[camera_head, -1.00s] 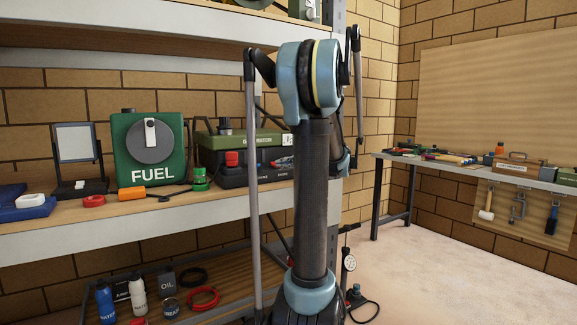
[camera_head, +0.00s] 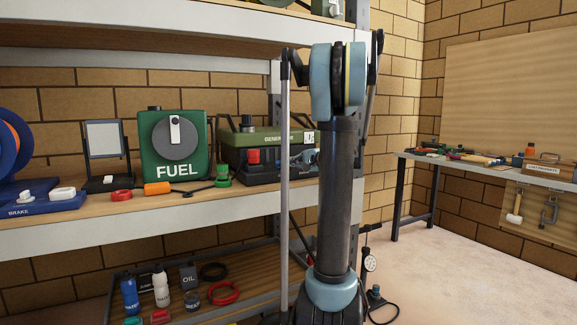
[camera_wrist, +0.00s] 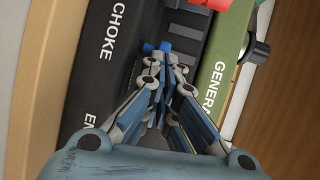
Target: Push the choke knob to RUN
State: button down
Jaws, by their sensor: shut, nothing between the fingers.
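The generator has a green top (camera_head: 262,138) and a dark front, and stands on the shelf left of my arm in the head view. In the wrist view its dark panel (camera_wrist: 97,75) carries the white word CHOKE, running along the panel. A small blue piece (camera_wrist: 165,46), which looks like the choke knob, shows beside that lettering. My gripper (camera_wrist: 167,68) is shut and empty, with its fingertips just below the blue piece in the picture. I cannot tell whether they touch it. The fingers hide part of the panel.
A workbench (camera_head: 490,168) is at the right.

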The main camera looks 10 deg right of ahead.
aim_at(284, 167)
jog(key=w, duration=0.1)
jog(key=w+a, duration=0.1)
jog(key=w, duration=0.2)
jog(key=shift+w+a, duration=0.25)
jog(key=shift+w, duration=0.05)
jog(key=shift+s, duration=0.1)
